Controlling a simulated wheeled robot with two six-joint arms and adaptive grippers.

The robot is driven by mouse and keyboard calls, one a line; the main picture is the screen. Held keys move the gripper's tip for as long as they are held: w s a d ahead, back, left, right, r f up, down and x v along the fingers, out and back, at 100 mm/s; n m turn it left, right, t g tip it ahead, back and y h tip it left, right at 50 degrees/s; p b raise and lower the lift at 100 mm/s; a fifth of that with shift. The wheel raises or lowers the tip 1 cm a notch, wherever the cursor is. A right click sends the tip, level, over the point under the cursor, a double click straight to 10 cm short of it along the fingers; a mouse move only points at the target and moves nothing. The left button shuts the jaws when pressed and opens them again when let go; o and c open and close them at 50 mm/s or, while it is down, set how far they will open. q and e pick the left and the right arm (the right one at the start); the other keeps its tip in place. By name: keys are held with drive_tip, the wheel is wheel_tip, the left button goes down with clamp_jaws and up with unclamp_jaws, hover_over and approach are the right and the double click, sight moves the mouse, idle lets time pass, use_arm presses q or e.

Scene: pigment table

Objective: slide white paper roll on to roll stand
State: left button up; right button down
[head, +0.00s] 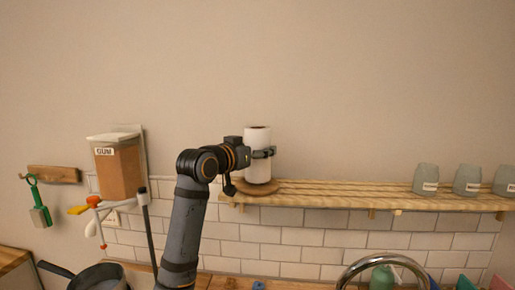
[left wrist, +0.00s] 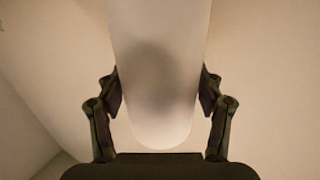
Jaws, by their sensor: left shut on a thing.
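The white paper roll (head: 257,140) is upright above the left end of the wooden shelf. The roll stand's round wooden base (head: 262,191) shows directly beneath it. The roll's lower end meets or nearly meets the base in the picture; I cannot tell if they touch. The stand's post is not visible. My left gripper (head: 264,153) is shut on the roll from the side, around its middle. In the left wrist view the roll (left wrist: 160,60) fills the space between both fingers. My right gripper is not in view.
The slatted wooden shelf (head: 340,194) runs right, bare in the middle, with labelled grey cups (head: 467,180) at its right end. A GUM container (head: 118,165) is on the left wall. A dark pan (head: 95,278) and a curved tap (head: 385,260) are below.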

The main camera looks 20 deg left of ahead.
use_arm(q)
drive_tip(key=o, duration=1.3)
drive_tip(key=shift+c, duration=0.2)
drive_tip(key=v, duration=1.2)
